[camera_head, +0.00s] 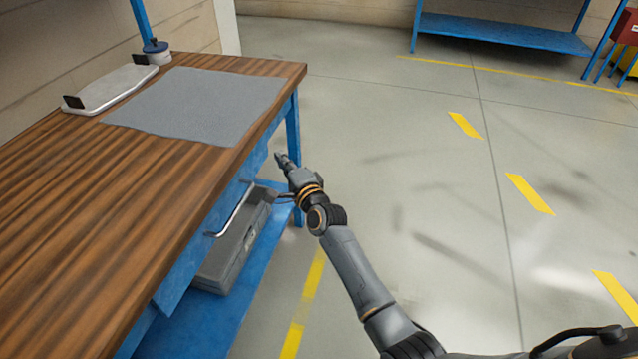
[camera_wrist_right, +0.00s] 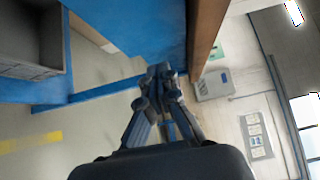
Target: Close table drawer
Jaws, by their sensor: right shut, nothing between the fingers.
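The wooden-topped table (camera_head: 110,180) has a blue frame, and its blue drawer front (camera_head: 190,262) with a bar handle (camera_head: 232,208) faces right, under the top's edge. The drawer front looks about flush with the edge; I cannot tell whether a small gap is left. My right gripper (camera_head: 281,160) is shut and empty, beside the table near its far right leg, beyond the handle and apart from it. In the right wrist view its closed fingertips (camera_wrist_right: 160,72) point towards a blue table panel (camera_wrist_right: 130,25) below the wooden edge (camera_wrist_right: 207,30). My left gripper is out of view.
A grey toolbox (camera_head: 238,242) sits on the blue lower shelf (camera_head: 195,325). A grey mat (camera_head: 200,105) and a pale tray (camera_head: 110,88) lie on the tabletop. The floor (camera_head: 420,190) to the right is clear, with yellow markings. A blue shelf (camera_head: 500,32) stands at the back.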

